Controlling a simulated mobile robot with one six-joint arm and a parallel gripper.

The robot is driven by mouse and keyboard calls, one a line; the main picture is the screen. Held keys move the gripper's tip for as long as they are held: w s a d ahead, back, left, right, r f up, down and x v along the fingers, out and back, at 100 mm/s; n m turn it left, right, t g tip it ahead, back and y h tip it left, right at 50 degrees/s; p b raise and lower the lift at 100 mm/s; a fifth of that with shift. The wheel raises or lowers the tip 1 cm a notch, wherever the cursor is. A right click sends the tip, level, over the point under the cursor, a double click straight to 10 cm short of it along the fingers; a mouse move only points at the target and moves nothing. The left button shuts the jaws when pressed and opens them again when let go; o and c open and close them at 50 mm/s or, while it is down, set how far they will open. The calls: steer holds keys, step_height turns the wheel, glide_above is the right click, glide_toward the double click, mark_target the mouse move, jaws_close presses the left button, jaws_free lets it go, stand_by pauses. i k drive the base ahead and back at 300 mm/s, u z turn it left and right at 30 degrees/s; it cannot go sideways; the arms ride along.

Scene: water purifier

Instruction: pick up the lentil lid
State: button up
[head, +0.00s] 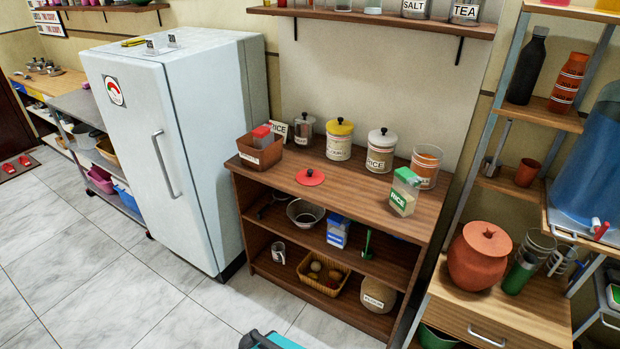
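A red round lid with a dark knob (310,177) lies flat on the wooden shelf unit's top, near its front left. It is apart from the jars. A clear jar with orange contents (426,167) stands without a lid at the right of the same top. I cannot read a lentil label on either.
Lidded jars (380,152) stand behind the red lid. A brown box (260,152) is to its left and a green-topped rice carton (404,192) to its right. The fridge (170,150) stands left of the wooden unit (350,207). Tiled floor (150,290) is open in front.

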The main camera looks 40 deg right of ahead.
mark_target(309, 177)
steer(key=i, duration=0.85)
steer(key=u, duration=0.1)
steer(key=k, duration=0.95)
steer(key=z, duration=0.2)
steer(key=i, duration=0.45)
steer(key=u, duration=0.1)
